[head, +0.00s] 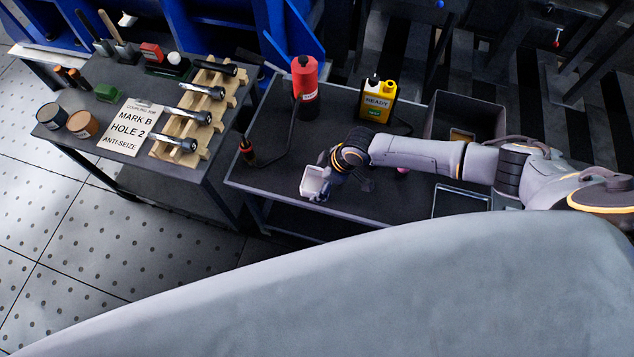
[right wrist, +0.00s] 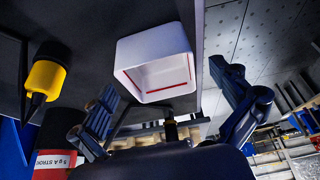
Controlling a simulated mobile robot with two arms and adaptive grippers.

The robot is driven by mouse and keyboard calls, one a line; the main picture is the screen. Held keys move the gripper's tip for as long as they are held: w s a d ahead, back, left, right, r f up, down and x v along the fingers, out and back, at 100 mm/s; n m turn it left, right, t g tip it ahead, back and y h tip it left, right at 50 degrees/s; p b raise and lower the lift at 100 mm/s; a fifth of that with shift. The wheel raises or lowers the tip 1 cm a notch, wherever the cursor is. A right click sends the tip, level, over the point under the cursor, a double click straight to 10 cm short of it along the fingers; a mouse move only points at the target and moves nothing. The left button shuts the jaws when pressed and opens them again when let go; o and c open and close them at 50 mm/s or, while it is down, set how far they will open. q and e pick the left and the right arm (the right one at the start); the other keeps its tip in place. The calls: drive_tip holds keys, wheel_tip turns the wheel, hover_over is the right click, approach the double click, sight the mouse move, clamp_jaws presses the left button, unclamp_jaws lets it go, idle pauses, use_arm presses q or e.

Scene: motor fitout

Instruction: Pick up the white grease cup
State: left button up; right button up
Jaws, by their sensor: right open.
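The white cup (head: 314,183) is at the front left of the right-hand dark table in the head view. In the right wrist view the cup (right wrist: 128,62) is squarish, with its open mouth facing the camera and a red line on its inner wall. My right gripper (head: 335,178) is open at the cup, its fingers partly hidden in the head view. In the right wrist view the two fingers of the gripper (right wrist: 166,82) are spread wide, with the cup between and beyond them; contact cannot be told. My left gripper is not in view.
A red canister (head: 305,78), a yellow jug marked READY (head: 378,98) and a dark open bin (head: 468,112) stand on this table (head: 275,115). A small black-and-red tool (head: 247,151) is at its left edge. The left table holds a wooden rack (head: 178,151) of bolts.

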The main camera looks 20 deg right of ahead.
drive_tip(key=shift+x, duration=0.75)
drive_tip(key=c, duration=1.3)
drive_tip(key=shift+o, duration=0.2)
drive_tip(key=shift+r, duration=0.15)
